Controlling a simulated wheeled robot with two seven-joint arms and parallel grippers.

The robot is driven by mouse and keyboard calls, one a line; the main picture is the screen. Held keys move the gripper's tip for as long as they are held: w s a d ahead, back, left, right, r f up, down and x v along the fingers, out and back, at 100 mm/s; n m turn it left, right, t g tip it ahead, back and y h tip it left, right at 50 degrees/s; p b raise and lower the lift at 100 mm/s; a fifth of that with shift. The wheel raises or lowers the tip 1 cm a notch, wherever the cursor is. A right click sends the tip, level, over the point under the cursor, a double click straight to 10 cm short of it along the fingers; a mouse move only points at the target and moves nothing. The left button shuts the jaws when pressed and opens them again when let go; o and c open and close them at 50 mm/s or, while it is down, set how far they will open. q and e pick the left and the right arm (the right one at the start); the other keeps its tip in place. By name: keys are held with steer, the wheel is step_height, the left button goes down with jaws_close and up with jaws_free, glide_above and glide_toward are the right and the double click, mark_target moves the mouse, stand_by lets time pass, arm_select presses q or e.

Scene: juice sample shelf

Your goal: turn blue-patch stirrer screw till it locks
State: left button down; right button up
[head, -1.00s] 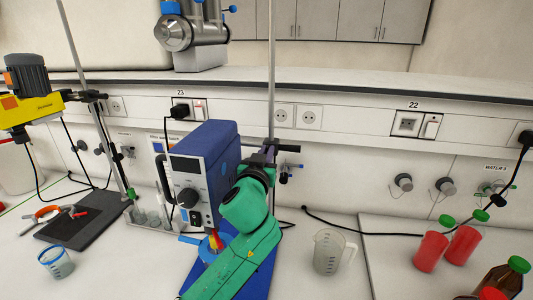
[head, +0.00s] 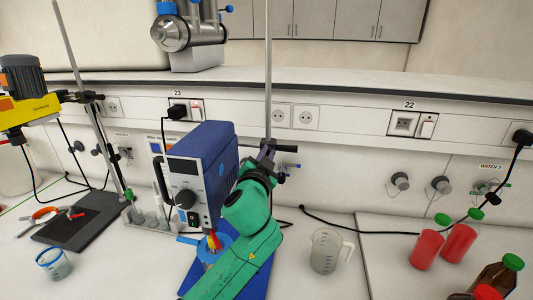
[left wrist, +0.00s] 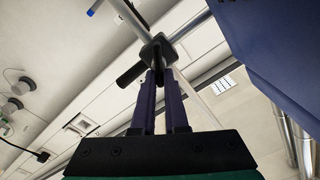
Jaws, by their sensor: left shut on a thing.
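The blue stirrer (head: 200,160) with a grey front panel and dark knob is mounted beside an upright metal rod (head: 268,85). A black clamp with a screw handle (left wrist: 130,75) sits on the rod; in the head view it is small and partly hidden. My left gripper (head: 266,152), on a green arm, reaches up to the clamp from the front, right of the stirrer. In the left wrist view its dark purple fingers (left wrist: 158,78) are shut on the clamp's black screw. I cannot make out the contact exactly or a separate blue patch. My right gripper is not in view.
A clear beaker (head: 325,251) stands right of my arm, with red bottles (head: 427,250) farther right. A yellow stirrer (head: 28,108) and black mat (head: 80,223) are at the left.

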arm_select(q)
steer(key=shift+f, duration=0.55)
steer(key=c, duration=0.9)
jaws_free()
steer(key=shift+a+r, duration=0.1)
steer(key=shift+r, duration=0.1)
steer(key=shift+w, duration=0.1)
steer(key=s+a+b, duration=0.1)
steer(key=s, duration=0.3)
steer(key=s+a+b, duration=0.1)
steer(key=s+b, duration=0.1)
steer(key=s, duration=0.3)
steer(key=s+a+b, duration=0.1)
steer(key=s+b, duration=0.1)
steer(key=s, duration=0.3)
steer(key=shift+s, duration=0.2)
